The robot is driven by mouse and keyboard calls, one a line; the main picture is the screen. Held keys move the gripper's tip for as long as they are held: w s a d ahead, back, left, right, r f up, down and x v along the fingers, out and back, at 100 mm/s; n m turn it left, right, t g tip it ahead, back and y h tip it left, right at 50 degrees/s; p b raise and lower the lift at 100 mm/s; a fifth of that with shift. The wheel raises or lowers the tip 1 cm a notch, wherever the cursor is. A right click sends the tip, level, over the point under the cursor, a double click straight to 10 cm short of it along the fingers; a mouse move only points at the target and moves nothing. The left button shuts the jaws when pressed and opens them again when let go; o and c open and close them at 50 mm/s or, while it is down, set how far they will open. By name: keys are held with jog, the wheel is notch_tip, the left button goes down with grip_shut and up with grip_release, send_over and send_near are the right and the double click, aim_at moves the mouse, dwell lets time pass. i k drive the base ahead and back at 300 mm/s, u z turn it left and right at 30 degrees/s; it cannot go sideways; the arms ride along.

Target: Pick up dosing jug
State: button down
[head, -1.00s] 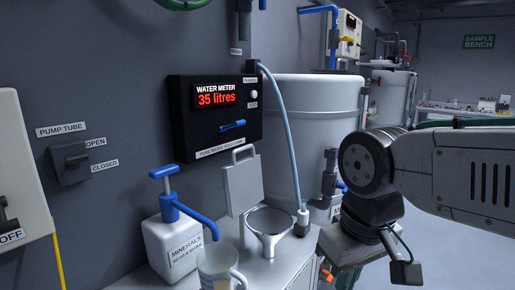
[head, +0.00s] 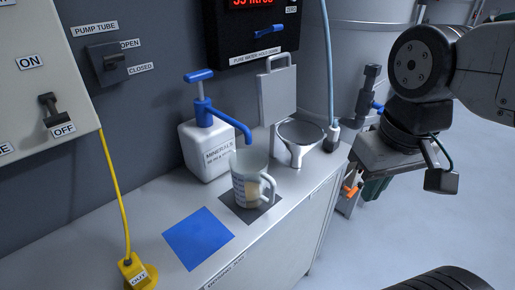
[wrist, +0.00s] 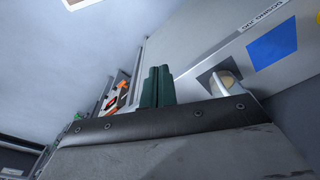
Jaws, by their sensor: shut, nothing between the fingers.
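The dosing jug (head: 250,178) is a clear, upright cup with markings, a handle on its right and something pale yellowish low inside. It stands on a dark grey square (head: 238,210) on the counter, beneath the blue spout of the minerals pump bottle (head: 207,148). In the wrist view the jug (wrist: 222,83) is right of my fingers, partly cut off by my wrist. My gripper (wrist: 158,86) has green fingers, together and empty. In the head view my gripper (head: 376,188) hangs right of the counter, clear of the jug, mostly hidden by my wrist.
A hopper funnel (head: 300,136) with a raised lid (head: 277,92) stands right of the jug. A blue square (head: 198,238) lies to its left on the counter. A yellow plug (head: 135,272) and cord are at front left. Open floor lies right of the counter.

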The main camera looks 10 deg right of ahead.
aim_at(249, 167)
jog(key=u, duration=1.85)
jog(key=k, duration=1.25)
jog(key=z, duration=1.35)
jog(key=i, duration=0.5)
jog(key=z, duration=0.05)
